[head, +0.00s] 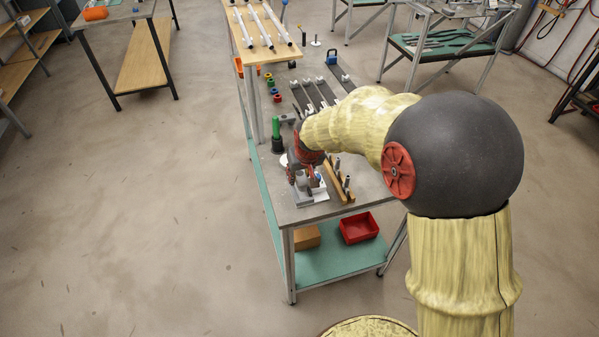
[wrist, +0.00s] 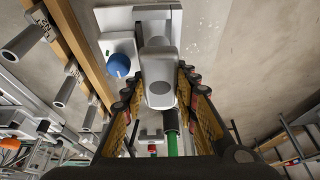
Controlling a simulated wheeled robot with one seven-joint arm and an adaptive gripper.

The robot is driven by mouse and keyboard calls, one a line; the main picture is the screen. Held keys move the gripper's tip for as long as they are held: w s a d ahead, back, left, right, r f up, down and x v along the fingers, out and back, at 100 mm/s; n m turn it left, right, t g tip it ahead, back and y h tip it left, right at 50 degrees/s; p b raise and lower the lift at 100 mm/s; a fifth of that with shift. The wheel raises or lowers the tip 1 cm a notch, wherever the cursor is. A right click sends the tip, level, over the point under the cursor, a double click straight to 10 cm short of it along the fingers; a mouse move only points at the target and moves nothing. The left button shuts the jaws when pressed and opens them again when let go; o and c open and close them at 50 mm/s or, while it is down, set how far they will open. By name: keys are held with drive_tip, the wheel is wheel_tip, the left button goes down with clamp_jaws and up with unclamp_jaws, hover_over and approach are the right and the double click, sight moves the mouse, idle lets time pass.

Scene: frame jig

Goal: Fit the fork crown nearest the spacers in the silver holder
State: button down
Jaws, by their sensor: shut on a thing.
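My gripper (head: 303,172) is over the near end of the workbench. The silver holder (wrist: 122,45) is a pale block with a blue ball knob (wrist: 118,65), right beside and behind the crown. Whether the crown is seated in it or only in front of it, I cannot tell. In the head view the holder (head: 312,193) is partly hidden by my gripper. Coloured spacers (head: 273,88) lie farther back on the bench.
A wooden rack (head: 335,182) with grey tubular parts stands right of the holder; it fills the left of the wrist view (wrist: 82,45). A green-handled tool (head: 276,130) stands upright left of my arm. A red bin (head: 358,228) is on the lower shelf.

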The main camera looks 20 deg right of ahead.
drive_tip(key=shift+f+b, duration=0.8)
drive_tip(key=shift+f, duration=0.55)
drive_tip(key=shift+s+f+b, duration=0.35)
drive_tip(key=shift+s+f, duration=0.15)
drive_tip(key=shift+f, duration=0.4)
drive_tip(key=c, duration=1.8)
unclamp_jaws()
drive_tip(key=shift+c, duration=0.2)
drive_tip(key=shift+o, duration=1.3)
drive_tip(key=shift+w+f, duration=0.1)
drive_tip(key=shift+f, duration=0.1)
drive_tip(key=shift+o, duration=1.4)
drive_tip(key=shift+r, duration=0.4)
drive_tip(key=v, duration=0.8)
drive_tip(key=w+v, duration=0.1)
drive_tip(key=v, duration=0.3)
drive_tip(key=shift+a+r, duration=0.1)
drive_tip(key=shift+r, duration=0.15)
